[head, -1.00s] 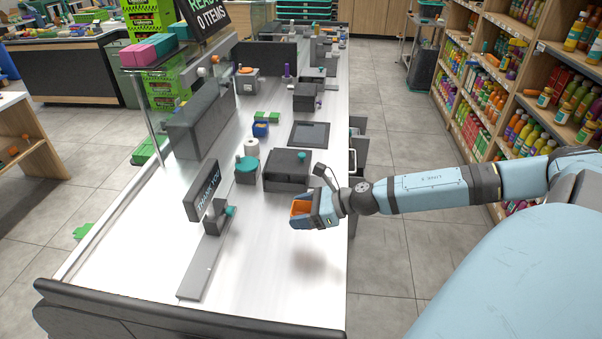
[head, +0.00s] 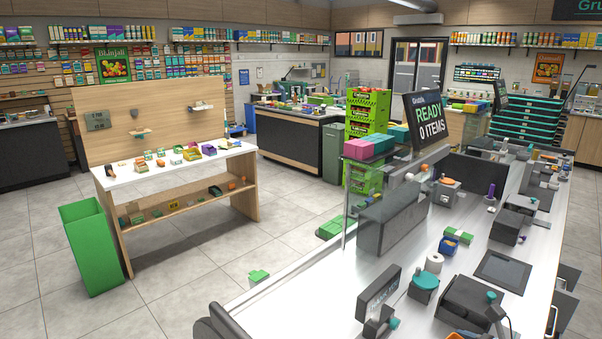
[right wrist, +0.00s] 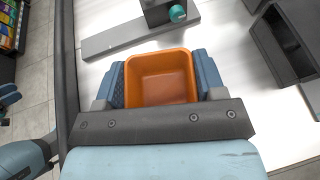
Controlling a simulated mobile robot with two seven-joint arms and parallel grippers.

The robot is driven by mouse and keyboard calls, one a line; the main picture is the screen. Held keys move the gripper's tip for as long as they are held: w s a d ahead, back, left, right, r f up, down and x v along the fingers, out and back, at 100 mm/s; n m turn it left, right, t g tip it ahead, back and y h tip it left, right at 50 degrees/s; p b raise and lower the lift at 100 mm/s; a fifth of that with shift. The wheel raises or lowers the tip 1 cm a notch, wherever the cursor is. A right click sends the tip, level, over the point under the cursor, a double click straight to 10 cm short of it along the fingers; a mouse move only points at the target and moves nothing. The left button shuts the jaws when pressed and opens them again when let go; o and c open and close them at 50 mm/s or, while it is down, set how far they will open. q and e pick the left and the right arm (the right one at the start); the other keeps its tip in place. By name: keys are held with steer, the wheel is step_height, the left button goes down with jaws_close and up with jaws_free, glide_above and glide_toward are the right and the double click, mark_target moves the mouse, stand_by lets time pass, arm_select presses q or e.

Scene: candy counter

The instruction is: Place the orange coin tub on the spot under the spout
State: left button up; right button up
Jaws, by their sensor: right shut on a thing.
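The orange coin tub (right wrist: 160,78) is in the right wrist view, an open square tub that looks empty inside. My right gripper (right wrist: 162,92) is shut on it, with a blue finger on each side. The tub is over the white checkout counter. In the head view only a sliver of orange (head: 466,335) shows at the bottom edge. The spot is not clearly visible.
The display's white shelf (head: 115,186) holds several small candy items. A green bin (head: 88,246) stands at its left end.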

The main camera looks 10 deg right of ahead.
steer(key=s+a+r+m+t+h+p, duration=0.1)
steer(key=a+r+m+h, duration=0.4)
steer(key=a, duration=0.6)
steer(key=shift+s+a+r+t+h+p, duration=0.3)
steer(key=shift+s+a+r+h+p, duration=0.15)
steer(key=shift+p, duration=0.8)
steer(key=shift+s+d+f, duration=0.1)
steer(key=shift+d, duration=0.1)
